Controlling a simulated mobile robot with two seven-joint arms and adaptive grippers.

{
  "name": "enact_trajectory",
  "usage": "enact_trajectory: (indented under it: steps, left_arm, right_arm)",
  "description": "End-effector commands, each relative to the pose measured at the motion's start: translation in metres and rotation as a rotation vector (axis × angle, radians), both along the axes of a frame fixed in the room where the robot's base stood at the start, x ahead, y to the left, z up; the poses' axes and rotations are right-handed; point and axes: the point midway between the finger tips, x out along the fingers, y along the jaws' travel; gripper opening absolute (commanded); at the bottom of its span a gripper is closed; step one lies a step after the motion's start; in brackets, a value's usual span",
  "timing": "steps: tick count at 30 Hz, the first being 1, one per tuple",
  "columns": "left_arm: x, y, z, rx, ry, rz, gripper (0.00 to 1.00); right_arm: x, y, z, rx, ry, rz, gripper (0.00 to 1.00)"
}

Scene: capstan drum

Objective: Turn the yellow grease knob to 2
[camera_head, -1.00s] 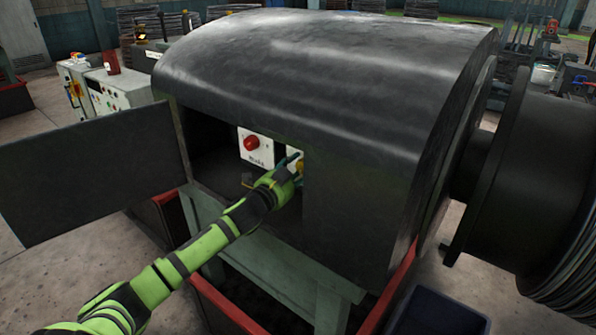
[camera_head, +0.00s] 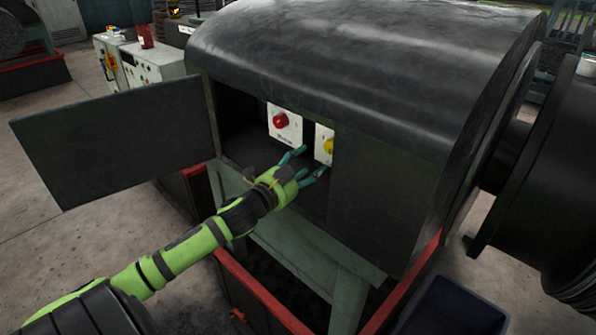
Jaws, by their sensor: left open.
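The yellow grease knob (camera_head: 328,146) sits on a white plate (camera_head: 322,157) inside the open compartment of the dark machine housing; the plate's right side is cut off by the housing edge. The number it points to is too small to read. A red knob (camera_head: 281,121) on its own white plate (camera_head: 291,134) is to its left. My left gripper (camera_head: 308,164) is open and empty, with its teal fingers spread, below and a little left of the yellow knob and apart from it. My right gripper is not in view.
The compartment's dark door (camera_head: 115,150) stands open to the left. The housing (camera_head: 350,75) arches over the compartment. A large black drum (camera_head: 545,160) is at the right. A dark blue bin (camera_head: 455,308) is on the floor at the lower right.

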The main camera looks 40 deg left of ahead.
Motion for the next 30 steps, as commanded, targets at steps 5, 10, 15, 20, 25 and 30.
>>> enact_trajectory:
  steps: [5, 10, 15, 20, 25, 30]
  left_arm:
    - [-0.022, 0.0, -0.001, -0.001, 0.0, 0.0, 0.62]
    - [-0.03, 0.0, 0.001, 0.001, -0.001, 0.001, 0.62]
    - [-0.032, 0.0, 0.001, 0.001, -0.002, 0.0, 0.62]
    - [-0.031, 0.0, 0.001, 0.0, -0.002, 0.0, 0.62]
    - [-0.031, 0.0, 0.001, 0.0, -0.002, 0.0, 0.62]
    - [-0.031, 0.0, 0.001, 0.0, -0.001, 0.0, 0.62]
  right_arm:
    - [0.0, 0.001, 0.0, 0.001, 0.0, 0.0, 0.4]
    - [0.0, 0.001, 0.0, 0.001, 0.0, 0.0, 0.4]
    - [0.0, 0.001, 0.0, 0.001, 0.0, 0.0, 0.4]
    - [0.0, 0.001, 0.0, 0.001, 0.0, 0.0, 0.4]
    - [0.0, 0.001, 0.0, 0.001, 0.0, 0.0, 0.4]
    - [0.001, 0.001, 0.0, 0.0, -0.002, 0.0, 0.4]
